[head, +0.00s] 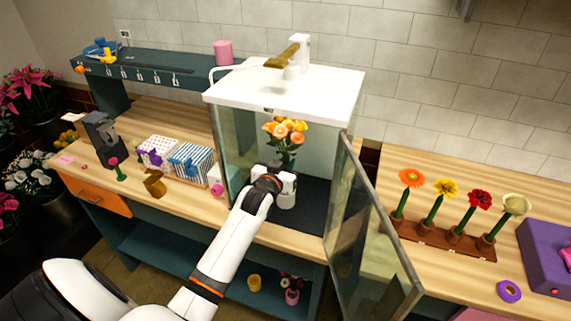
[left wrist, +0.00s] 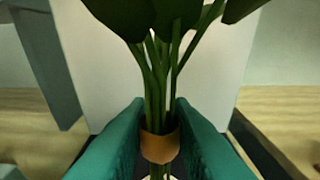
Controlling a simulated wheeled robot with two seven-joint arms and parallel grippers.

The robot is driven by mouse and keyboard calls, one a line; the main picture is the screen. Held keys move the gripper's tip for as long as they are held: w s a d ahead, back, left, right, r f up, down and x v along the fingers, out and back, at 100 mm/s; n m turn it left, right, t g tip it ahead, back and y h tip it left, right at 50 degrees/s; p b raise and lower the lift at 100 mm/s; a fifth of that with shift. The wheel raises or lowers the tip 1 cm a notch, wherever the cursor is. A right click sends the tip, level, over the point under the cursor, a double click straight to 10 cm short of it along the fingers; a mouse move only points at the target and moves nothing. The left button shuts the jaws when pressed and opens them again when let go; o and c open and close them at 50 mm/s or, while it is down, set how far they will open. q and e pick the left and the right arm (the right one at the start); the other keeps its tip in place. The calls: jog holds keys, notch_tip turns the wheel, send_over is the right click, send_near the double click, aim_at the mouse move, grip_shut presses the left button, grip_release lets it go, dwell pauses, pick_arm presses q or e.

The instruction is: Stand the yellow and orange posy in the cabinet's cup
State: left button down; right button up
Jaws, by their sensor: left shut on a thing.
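The yellow and orange posy (head: 286,131) is upright inside the glass cabinet (head: 284,90), whose door (head: 364,240) stands open to the right. My left gripper (head: 284,176) reaches in through the open front and is shut on the posy's stems. In the left wrist view the teal fingers (left wrist: 158,125) close on the green stems (left wrist: 160,85) at an orange band (left wrist: 160,147). A pale rim shows below the band, mostly hidden. My right gripper is not in view.
The open door juts out over the counter's front edge. To the right, a brown rack (head: 440,240) holds several single flowers, beside a purple box (head: 550,255). To the left are patterned boxes (head: 190,162), a small brown pot (head: 154,184) and a dark grey device (head: 103,138).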

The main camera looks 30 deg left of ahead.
pick_arm(q)
jog(key=shift+f+b, duration=1.1)
jog(key=shift+f, duration=1.35)
dwell(0.9)
jog(key=c, duration=0.6)
grip_release()
jog(key=shift+c, duration=0.2)
jog(key=p+v, duration=0.6)
jog(key=v, duration=0.3)
jog(key=shift+p, duration=0.3)
dwell(0.3)
dwell(0.6)
